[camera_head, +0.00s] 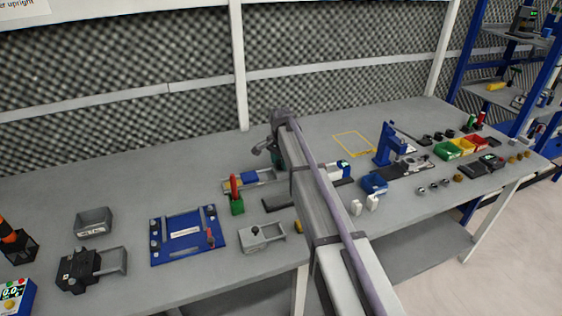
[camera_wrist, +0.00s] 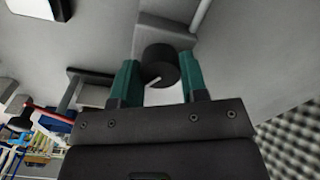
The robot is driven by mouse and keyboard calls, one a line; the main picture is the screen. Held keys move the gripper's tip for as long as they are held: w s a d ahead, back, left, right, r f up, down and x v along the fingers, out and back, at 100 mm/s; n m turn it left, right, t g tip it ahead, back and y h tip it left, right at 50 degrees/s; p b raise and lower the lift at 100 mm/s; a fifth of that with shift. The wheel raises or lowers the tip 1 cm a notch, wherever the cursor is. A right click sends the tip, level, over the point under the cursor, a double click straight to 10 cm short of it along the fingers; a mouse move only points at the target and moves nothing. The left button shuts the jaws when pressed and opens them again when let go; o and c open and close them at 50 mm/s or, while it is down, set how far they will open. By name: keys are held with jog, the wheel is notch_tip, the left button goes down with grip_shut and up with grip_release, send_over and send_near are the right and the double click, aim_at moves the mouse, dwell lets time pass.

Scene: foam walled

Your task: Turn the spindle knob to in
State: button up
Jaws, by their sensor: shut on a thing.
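The spindle knob (camera_wrist: 158,62) is a black round knob with a short white pointer line. It sits between the two green fingers of my gripper (camera_wrist: 158,70) in the wrist view, and the gripper is shut on it. The pointer line slants toward the lower left in that view. Any "in" marking cannot be read. In the head view my gripper (camera_head: 274,156) is over the bench behind the middle row of items, partly covered by my arm. The knob itself cannot be made out there.
On the bench (camera_head: 150,258) left of my arm are a red-handled tool in a green block (camera_head: 236,196), a blue plate fixture (camera_head: 186,236) and a grey box with a black knob (camera_head: 262,236). Right of it are a blue press (camera_head: 387,146) and coloured bins (camera_head: 462,146).

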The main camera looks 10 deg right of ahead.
jog(key=n, duration=0.4)
jog(key=shift+n, duration=0.3)
jog(key=n, duration=1)
jog(key=shift+n, duration=0.4)
jog(key=n, duration=0.5)
jog(key=shift+d, duration=0.1)
jog(key=n, duration=1.6)
jog(key=shift+n, duration=3)
